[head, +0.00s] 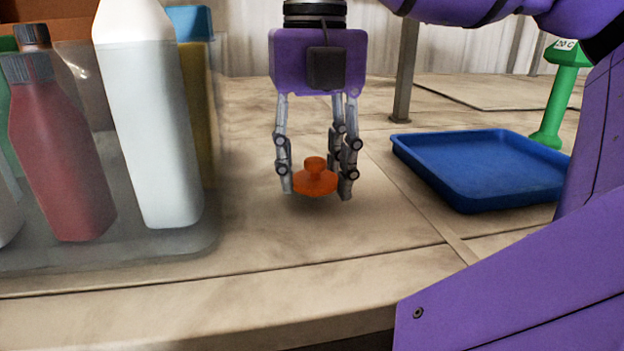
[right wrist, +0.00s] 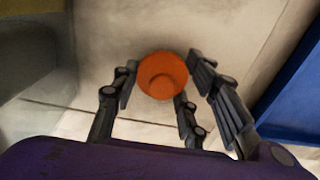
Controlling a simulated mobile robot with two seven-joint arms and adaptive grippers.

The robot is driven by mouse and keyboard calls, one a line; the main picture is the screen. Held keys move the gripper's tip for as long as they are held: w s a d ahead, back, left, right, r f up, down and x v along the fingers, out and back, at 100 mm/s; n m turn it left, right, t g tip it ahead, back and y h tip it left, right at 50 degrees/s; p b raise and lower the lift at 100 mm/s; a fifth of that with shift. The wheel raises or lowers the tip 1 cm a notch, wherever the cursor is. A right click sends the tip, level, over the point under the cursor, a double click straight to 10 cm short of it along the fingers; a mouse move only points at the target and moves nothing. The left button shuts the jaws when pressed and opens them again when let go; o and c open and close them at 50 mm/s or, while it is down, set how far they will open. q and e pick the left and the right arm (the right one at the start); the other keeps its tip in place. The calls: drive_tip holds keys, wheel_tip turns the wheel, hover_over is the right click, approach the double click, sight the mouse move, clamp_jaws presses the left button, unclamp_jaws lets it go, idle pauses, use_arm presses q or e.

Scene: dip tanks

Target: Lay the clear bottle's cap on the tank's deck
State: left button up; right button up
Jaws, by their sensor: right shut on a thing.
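The orange cap (head: 315,183), a round disc with a knob, is between the fingertips of my right gripper (head: 316,186). The right gripper points down and is shut on the cap. The cap is level and low over the pale deck (head: 270,240); a faint shadow lies under it, and I cannot tell whether it touches. The right wrist view shows the cap (right wrist: 162,76) held between the fingers. A pale bottle (head: 160,150), perhaps the clear one, stands at the left; its top is cut off by the picture edge. My left gripper is out of view.
A see-through bin (head: 200,243) at the left holds several bottles, including a red one (head: 62,150) with a grey cap. The deck around the cap is clear.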

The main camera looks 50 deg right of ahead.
sight(314, 160)
drive_tip(key=shift+f, duration=0.65)
drive_tip(key=shift+f, duration=0.2)
drive_tip(key=o, duration=0.8)
drive_tip(key=shift+r, duration=0.1)
drive_tip(key=shift+r, duration=0.45)
wheel_tip(314, 160, up, 11)
drive_tip(key=shift+f+p, duration=0.2)
drive_tip(key=shift+p, duration=1)
drive_tip(key=shift+r, duration=0.4)
